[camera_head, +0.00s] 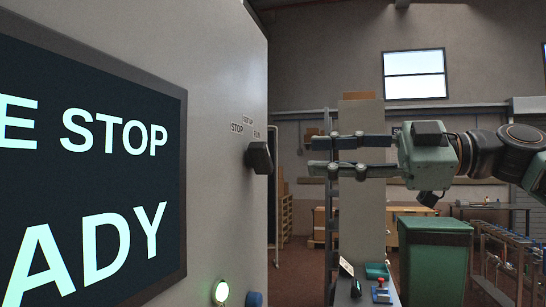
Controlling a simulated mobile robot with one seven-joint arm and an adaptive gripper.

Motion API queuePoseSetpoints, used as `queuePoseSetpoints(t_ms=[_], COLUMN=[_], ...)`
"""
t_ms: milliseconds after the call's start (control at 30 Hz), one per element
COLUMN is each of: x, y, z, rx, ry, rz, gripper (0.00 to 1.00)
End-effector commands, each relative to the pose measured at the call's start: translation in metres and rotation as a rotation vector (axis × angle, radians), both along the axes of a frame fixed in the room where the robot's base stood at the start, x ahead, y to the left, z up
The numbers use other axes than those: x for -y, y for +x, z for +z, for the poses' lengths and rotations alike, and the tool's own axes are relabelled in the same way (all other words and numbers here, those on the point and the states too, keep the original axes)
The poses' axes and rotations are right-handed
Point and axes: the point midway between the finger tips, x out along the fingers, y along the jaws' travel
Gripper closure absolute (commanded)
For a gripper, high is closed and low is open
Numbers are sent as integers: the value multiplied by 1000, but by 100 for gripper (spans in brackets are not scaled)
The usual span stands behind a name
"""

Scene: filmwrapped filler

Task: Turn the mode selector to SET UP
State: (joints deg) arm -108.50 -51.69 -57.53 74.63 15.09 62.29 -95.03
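The mode selector (260,158) is a black knob standing out from the grey panel face, near the panel's right edge. Small labels sit above it: STOP on the left, what looks like SET UP at the top, and RUN on the right. The panel is seen at a steep angle, so I cannot tell which label the knob points to. My gripper (312,156) is to the right of the knob, fingers pointing left towards it. The two dark fingers are apart with an empty gap between them. It appears clear of the knob.
A large screen (90,250) showing partly cut-off text fills the panel's left. A lit green button (221,292) and a blue button (254,299) are below the knob. A green bin (434,260) and a small bench with a red button (380,283) stand behind.

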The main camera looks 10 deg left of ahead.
Motion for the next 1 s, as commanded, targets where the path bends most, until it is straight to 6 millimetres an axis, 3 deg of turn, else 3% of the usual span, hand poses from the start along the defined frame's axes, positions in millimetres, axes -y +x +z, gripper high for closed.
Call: queuePoseSetpoints(t_ms=[300,500,867,1000], x=[-61,-84,-91,-91], y=[7,11,12,12], z=[1,0,0,0], rx=[-1,-1,0,-1], ry=[-3,-2,-1,-1], rz=[2,1,-1,-1], gripper=[67,67,67,79])
